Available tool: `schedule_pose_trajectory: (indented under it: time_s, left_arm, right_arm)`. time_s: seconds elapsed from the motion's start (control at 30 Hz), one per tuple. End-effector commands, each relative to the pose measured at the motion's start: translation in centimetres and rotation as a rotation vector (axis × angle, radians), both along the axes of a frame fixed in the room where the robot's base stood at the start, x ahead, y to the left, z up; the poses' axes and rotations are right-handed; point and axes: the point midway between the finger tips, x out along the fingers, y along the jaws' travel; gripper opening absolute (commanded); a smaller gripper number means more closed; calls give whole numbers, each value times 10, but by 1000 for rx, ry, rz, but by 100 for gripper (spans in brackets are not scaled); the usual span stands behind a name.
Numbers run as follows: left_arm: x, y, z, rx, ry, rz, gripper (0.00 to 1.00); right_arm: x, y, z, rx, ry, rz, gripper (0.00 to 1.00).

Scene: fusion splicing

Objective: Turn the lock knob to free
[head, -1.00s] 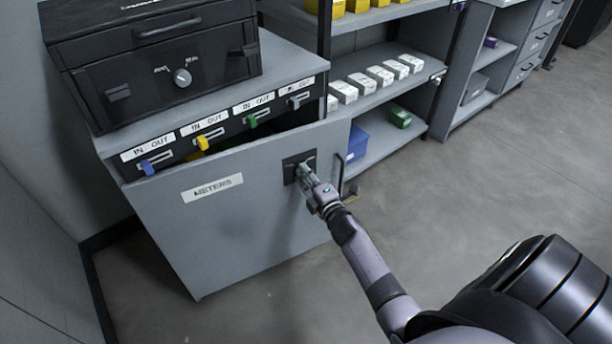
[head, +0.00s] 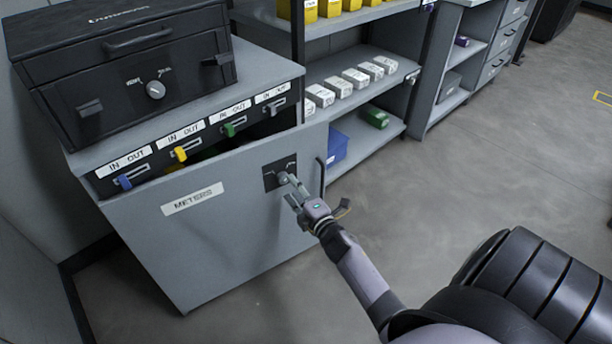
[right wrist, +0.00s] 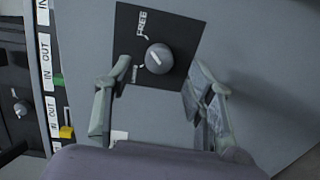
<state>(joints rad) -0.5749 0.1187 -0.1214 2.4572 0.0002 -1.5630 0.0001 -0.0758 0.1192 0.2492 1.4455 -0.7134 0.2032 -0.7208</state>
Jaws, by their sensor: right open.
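The lock knob (right wrist: 159,58) is a round grey knob with a white pointer line, on a black plate (right wrist: 185,22) marked FREE at the upper left of the knob. The pointer line slants toward the upper left; whether it lines up with FREE I cannot tell. In the head view the plate (head: 270,181) is on the grey METERS panel, with the knob (head: 284,178) partly behind my gripper. My right gripper (right wrist: 161,72) is open, its fingers either side of the knob with visible gaps; it also shows in the head view (head: 291,190). My left gripper is out of view.
The tilted METERS panel (head: 225,225) fronts a cabinet with blue, yellow, green and grey IN/OUT levers. A black case (head: 130,70) with its own knob stands on top. A handle (head: 321,176) is right of the plate. Shelves (head: 345,105) stand behind; floor is clear at right.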

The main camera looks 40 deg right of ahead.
Motion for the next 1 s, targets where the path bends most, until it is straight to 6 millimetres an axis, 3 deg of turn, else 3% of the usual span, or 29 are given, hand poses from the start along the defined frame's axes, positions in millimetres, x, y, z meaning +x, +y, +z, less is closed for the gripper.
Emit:
schedule_pose_trajectory:
  time_s: [0.2,0.4,1.0]
  left_arm:
    - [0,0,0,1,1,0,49]
    - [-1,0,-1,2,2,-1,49]
    - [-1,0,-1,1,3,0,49]
  right_arm:
    - [-46,5,0,1,3,-1,50]
    - [-72,8,2,0,1,-1,50]
    - [-78,9,3,-1,0,-1,50]
